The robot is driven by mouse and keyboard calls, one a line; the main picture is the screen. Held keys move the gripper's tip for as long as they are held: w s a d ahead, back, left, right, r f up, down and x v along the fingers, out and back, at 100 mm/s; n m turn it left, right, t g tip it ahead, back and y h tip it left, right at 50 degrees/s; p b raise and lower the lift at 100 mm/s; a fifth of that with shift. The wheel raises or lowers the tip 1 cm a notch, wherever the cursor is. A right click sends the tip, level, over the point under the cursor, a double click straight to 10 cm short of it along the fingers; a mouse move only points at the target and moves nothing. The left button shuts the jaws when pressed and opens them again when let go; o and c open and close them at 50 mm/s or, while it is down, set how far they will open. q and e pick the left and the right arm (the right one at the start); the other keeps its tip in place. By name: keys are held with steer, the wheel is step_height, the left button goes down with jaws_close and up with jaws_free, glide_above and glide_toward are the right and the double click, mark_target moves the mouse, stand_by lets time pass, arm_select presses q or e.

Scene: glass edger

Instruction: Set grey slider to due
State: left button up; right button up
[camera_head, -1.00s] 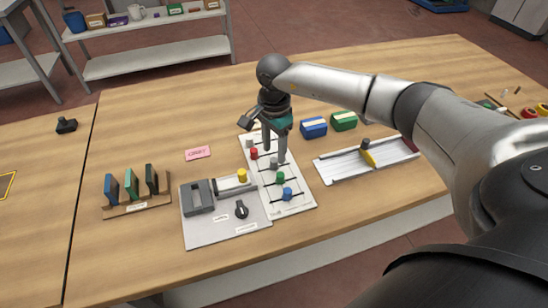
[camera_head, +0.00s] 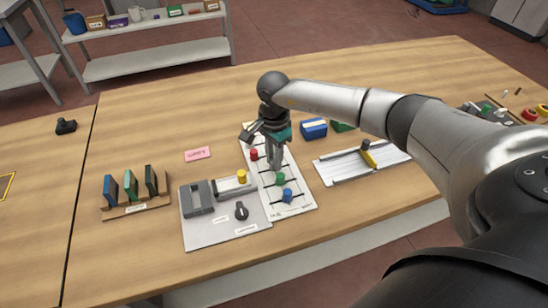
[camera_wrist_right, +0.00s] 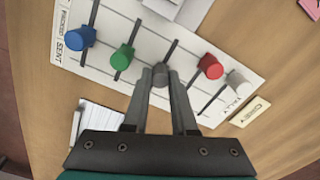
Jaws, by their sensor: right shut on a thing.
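The white slider board (camera_head: 301,203) lies on the table with several coloured knobs on parallel dark slots. The blue knob (camera_head: 287,196), green knob (camera_head: 280,179) and red knob (camera_head: 254,155) show in the head view. My right gripper (camera_head: 275,168) is down over the middle of the board, shut on the grey slider knob (camera_wrist_right: 161,75), which sits between its fingertips in the wrist view. The head view hides this knob behind the fingers. The green knob (camera_wrist_right: 122,58) and red knob (camera_wrist_right: 210,66) are on either side, apart from the fingers. My left gripper is not in view.
A grey panel (camera_head: 240,228) with a yellow knob and a black dial adjoins the board on the left. A metal rail fixture (camera_head: 335,172) is to the right. Blue (camera_head: 314,128) and green boxes stand behind. A pink card (camera_head: 198,153) lies left of the board.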

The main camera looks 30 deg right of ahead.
jaws_close()
stand_by(0.8)
steer(key=a, duration=0.2)
steer(key=w+a, duration=0.1)
steer(key=a, duration=0.1)
steer(key=shift+a+b, duration=0.2)
steer(key=shift+b, duration=0.15)
steer(key=o, duration=0.7)
jaws_free()
step_height(320, 180, up, 15)
steer(key=shift+r+p, duration=0.15)
steer(key=shift+p, duration=0.45)
